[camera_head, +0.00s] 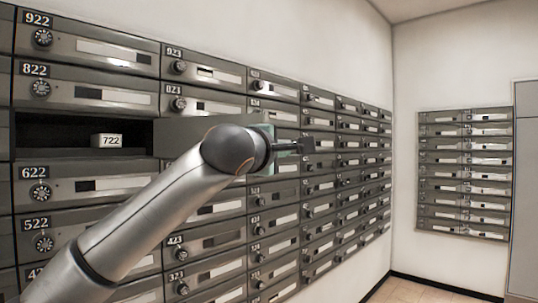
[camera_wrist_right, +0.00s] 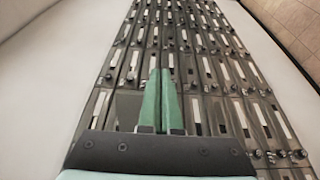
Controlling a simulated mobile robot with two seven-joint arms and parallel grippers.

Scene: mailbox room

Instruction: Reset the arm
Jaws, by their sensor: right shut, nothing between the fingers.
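My right arm crosses the head view from the lower left, in front of the mailbox wall. Its gripper (camera_head: 290,147) points to the right along the wall, partly hidden behind my wrist. In the right wrist view the green fingers of the gripper (camera_wrist_right: 163,75) are together with nothing between them. Rows of mailboxes lie beyond the fingers there. I cannot tell whether the gripper touches any mailbox. My left gripper is not in view.
An open mailbox compartment (camera_head: 60,137) at the left holds a white block marked 722 (camera_head: 107,140). A plain grey panel (camera_head: 180,138), apparently its open door, stands beside it, partly behind my arm. Another mailbox bank (camera_head: 465,228) hangs on the right wall. Tiled floor (camera_head: 425,292) shows below.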

